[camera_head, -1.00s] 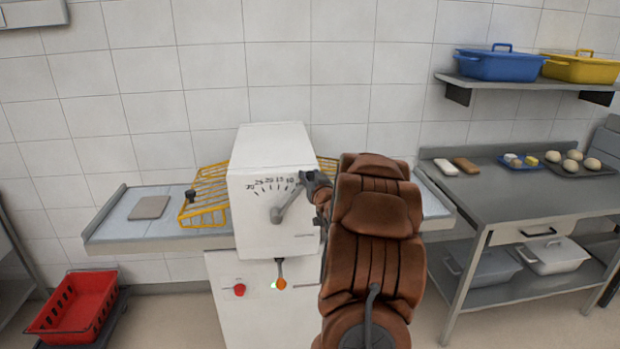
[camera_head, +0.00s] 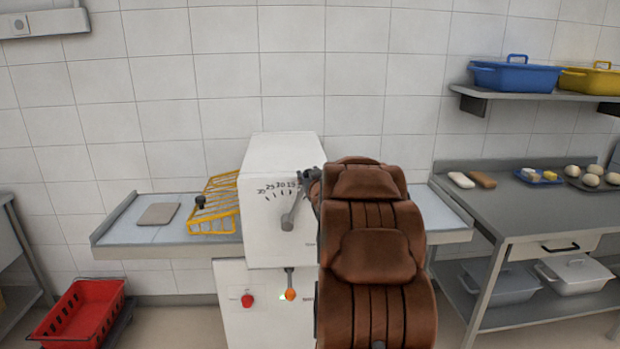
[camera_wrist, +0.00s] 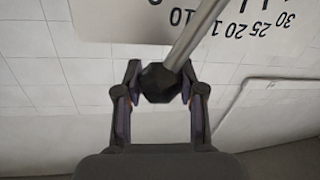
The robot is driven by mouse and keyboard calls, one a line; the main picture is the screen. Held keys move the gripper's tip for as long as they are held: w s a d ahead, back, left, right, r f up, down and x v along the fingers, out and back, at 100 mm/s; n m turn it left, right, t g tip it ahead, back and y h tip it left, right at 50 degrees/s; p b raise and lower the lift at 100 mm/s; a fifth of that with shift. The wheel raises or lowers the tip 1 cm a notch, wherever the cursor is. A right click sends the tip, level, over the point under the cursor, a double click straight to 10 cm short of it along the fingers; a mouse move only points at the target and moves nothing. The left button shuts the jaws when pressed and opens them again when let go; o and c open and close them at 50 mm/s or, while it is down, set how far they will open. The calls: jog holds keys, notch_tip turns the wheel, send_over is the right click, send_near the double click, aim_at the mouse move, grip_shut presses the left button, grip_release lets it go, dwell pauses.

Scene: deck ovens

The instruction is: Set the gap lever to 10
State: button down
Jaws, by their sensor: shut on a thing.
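The grey gap lever (camera_head: 293,208) is on the front of the white machine (camera_head: 284,150). It points up and leans a little right. Its dial (camera_head: 277,190) shows 30, 25, 20 and 15 at the left; my gripper hides the right end. In the wrist view the dial (camera_wrist: 250,28) is upside down. The lever's rod (camera_wrist: 195,37) crosses it between 20 and 10, covering part of 15. My gripper (camera_head: 303,182) is at the lever's upper end. In the wrist view its fingers (camera_wrist: 160,90) are shut on the lever's dark knob (camera_wrist: 159,82).
A yellow wire guard (camera_head: 215,205) stands left of the machine on a side table (camera_head: 128,228). Below the dial are a red button (camera_head: 247,300) and an orange-tipped handle (camera_head: 290,294). A steel table (camera_head: 530,205) stands at the right. A red crate (camera_head: 82,312) is at lower left.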

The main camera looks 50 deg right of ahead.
jog(key=c, duration=0.7)
grip_release()
jog(key=shift+s, duration=0.1)
jog(key=shift+v, duration=5.9)
jog(key=shift+a, duration=0.1)
jog(key=s+a+f+g+y, duration=0.2)
jog(key=a+f+g, duration=0.15)
jog(key=a, duration=0.45)
jog(key=s+a+f+n+g+y, duration=0.1)
jog(key=s+a+f+g+y, duration=0.1)
jog(key=a+f, duration=0.4)
jog(key=s+a+f+g+y, duration=0.2)
jog(key=a+f+g, duration=0.1)
jog(key=a, duration=0.6)
jog(key=s+a+n+g+y, duration=0.1)
jog(key=s+a+g, duration=0.1)
jog(key=s+a, duration=0.4)
jog(key=s+a+f+n+g+y, duration=0.1)
jog(key=s+a+g, duration=0.2)
jog(key=s+a, duration=0.3)
jog(key=s+a+f+n+g+y, duration=0.1)
jog(key=s+a+g, duration=0.2)
jog(key=s+a, duration=0.3)
jog(key=shift+s+a+f, duration=0.1)
jog(key=shift+s+f, duration=0.05)
jog(key=shift+s, duration=2.6)
